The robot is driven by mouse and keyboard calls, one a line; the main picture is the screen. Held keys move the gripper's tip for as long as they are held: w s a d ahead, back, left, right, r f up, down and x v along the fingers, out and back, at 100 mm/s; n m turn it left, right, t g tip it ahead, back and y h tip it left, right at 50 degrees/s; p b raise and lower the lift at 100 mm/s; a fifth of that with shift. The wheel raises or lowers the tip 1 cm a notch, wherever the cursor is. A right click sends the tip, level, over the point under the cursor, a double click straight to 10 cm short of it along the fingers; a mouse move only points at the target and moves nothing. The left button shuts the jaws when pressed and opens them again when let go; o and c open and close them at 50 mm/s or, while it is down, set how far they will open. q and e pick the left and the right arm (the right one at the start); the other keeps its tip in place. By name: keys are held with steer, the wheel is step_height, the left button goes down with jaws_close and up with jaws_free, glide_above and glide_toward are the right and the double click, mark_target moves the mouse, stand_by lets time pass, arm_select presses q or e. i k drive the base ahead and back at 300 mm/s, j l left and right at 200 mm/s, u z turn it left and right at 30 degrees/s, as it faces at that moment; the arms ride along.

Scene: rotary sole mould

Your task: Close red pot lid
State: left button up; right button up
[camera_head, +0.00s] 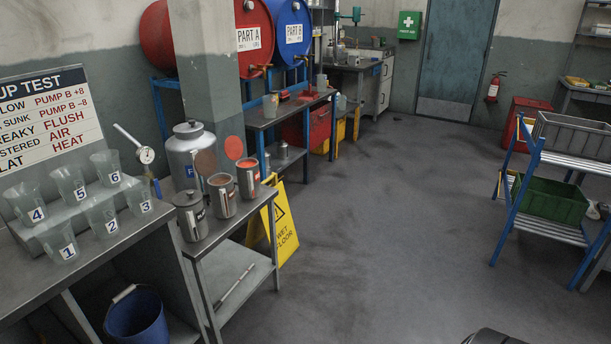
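Three metal pots stand in a row on the small grey bench. The middle pot (222,197) is open and shows a brownish-red inside; a brownish-red round disc (205,162), seemingly its raised lid, stands behind it. The far pot (249,181) is open with an orange inside, and an orange-red disc (233,148) stands upright behind it. The near pot (191,216) has a grey lid on top. The small labels are too small to read, so I cannot tell for sure which pot is the red one.
A large metal can (190,150) stands behind the pots. Numbered clear cups (70,183) stand on the left bench, above a blue bucket (137,318). A yellow wet-floor sign (285,230) stands beside the pot bench. The middle floor is clear; a blue-framed rack (520,195) stands right.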

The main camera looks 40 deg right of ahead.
mark_target(233, 146)
steer(key=z, duration=1)
steer(key=i+l+z, duration=0.15)
steer(key=i, duration=0.5)
steer(key=j, duration=0.1)
